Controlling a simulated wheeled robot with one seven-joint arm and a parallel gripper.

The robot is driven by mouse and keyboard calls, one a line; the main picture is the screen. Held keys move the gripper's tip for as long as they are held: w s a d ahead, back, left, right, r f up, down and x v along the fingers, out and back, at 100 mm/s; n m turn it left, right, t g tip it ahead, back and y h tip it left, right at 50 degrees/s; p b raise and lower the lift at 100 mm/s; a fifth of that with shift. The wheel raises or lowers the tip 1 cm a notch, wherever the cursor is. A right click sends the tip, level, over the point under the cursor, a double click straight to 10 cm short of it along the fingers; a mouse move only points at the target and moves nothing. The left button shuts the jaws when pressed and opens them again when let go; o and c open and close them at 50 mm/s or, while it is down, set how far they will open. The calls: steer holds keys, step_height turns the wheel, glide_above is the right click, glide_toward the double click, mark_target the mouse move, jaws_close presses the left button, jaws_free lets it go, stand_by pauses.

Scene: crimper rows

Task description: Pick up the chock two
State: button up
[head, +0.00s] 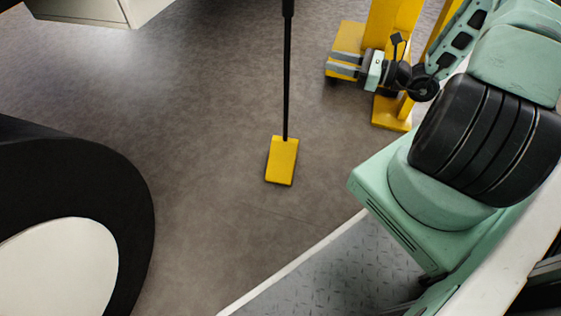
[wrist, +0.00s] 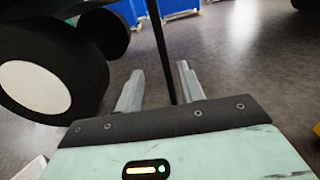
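A yellow block with a tall thin black pole, which looks like a chock (head: 282,161), stands on the floor in the middle of the head view. I see no number on it. Its black pole (head: 287,70) rises toward the top edge. My gripper (head: 329,64) is to the right of the pole, with its fingers pointing left toward it. In the wrist view my gripper (wrist: 159,78) is open, and the black pole (wrist: 161,45) shows between the two grey fingers. In the head view the fingertips look apart from the pole. The yellow block is hidden in the wrist view.
A large black wheel (head: 130,185) with a pale hub stands at the left. A yellow stand (head: 390,112) is behind my gripper. A white line (head: 290,268) borders a grey tread-plate area at the bottom. Blue containers (wrist: 180,9) are far off. The floor around the block is clear.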

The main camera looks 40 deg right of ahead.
steer(key=b+x, duration=0.7)
steer(key=x, duration=0.7)
steer(key=shift+f+b, duration=0.25)
steer(key=shift+b, duration=0.05)
jaws_close()
stand_by(0.7)
steer(key=shift+r, duration=0.1)
